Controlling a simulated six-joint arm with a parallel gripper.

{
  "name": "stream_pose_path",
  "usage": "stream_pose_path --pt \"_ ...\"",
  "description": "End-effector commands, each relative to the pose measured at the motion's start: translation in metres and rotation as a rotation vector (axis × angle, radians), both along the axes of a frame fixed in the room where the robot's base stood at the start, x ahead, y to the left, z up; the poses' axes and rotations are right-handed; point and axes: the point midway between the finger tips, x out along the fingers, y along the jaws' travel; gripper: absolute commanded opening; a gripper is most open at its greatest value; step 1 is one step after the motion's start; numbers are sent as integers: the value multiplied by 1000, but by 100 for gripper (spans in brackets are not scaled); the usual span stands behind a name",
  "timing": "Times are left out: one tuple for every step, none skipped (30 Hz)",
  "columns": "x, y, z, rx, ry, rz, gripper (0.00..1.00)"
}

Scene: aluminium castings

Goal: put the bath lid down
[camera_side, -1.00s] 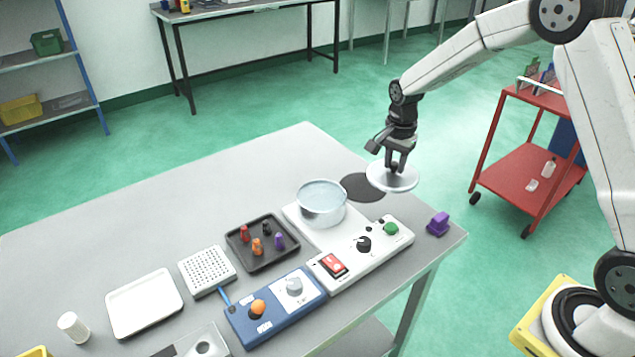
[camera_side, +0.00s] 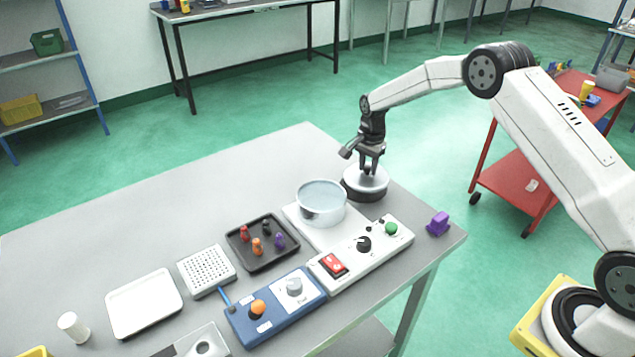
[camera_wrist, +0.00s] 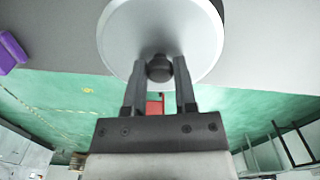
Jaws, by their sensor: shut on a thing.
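The bath lid (camera_side: 366,182) is a round, pale metal disc with a dark knob on top. My gripper (camera_side: 370,170) is shut on the lid's knob, and the lid hangs level below it. In the side view the lid is over the dark round mat (camera_side: 362,197) on the table, just behind and right of the glass bath (camera_side: 321,203). I cannot tell whether the lid touches the mat. In the wrist view the lid (camera_wrist: 160,30) fills the top middle, with its knob between the fingers of my gripper (camera_wrist: 159,75). The bath is uncovered.
The bath stands on a white unit with a control panel (camera_side: 362,246), with a red switch and green knob. A purple block (camera_side: 438,223) sits near the table's right corner. A dark tray (camera_side: 240,236) of small coloured pieces and a blue control box (camera_side: 275,308) are nearer.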

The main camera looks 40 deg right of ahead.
Motion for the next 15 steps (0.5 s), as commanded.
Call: stream_pose_path --pt "3 0 -3 0 0 0 0" --pt "4 0 -5 0 0 0 0" --pt "5 -1 -7 0 0 0 0" --pt "6 -1 -7 0 -1 0 0" --pt "7 -1 -8 0 -1 0 0" --pt "7 -1 -8 -1 -1 0 0" --pt "8 -1 -8 -1 -1 0 0" --pt "8 -1 -8 -1 -1 0 0" --pt "8 -1 -8 -1 -1 0 0" --pt "8 -1 -8 -1 -1 0 0" --pt "8 -1 -9 0 -1 0 0" --pt "8 -1 -9 0 -1 0 0" --pt "8 -1 -10 0 -1 0 0" --pt "9 -1 -11 0 -1 0 0" --pt "10 -2 -12 0 0 0 0"
